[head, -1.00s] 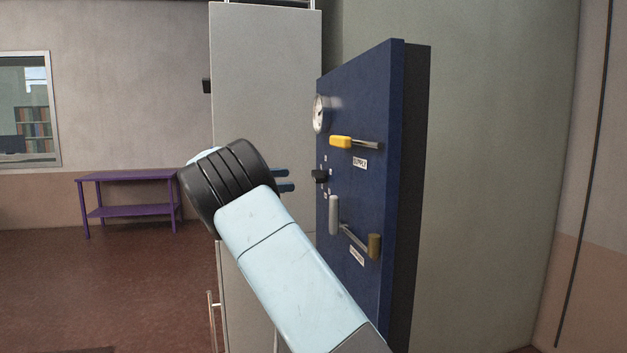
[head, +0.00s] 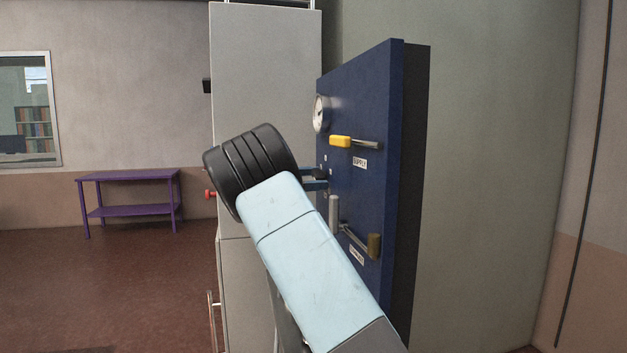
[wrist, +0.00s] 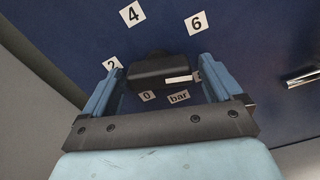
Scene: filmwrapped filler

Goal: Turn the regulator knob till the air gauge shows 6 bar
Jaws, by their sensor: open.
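The black regulator knob (wrist: 160,70) is on the blue panel (head: 362,120). In the wrist view it lies between the two blue fingers of my gripper (wrist: 158,80), which is open around it; I cannot tell whether either finger touches it. A white mark on the knob is toward its right side. Labels 0, 2, 4, 6 and "bar" surround the knob. In the head view my gripper (head: 317,180) reaches the panel and partly hides the knob. The round air gauge (head: 321,113) is above, seen nearly edge-on, and its reading is too small to tell.
A yellow-handled valve (head: 341,141) labelled SUPPLY sticks out above the knob. A grey lever (head: 334,213) and a brown-ended handle (head: 374,245) project below, close to my gripper. A tall grey cabinet (head: 265,60) stands behind. A purple table (head: 130,177) is far left.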

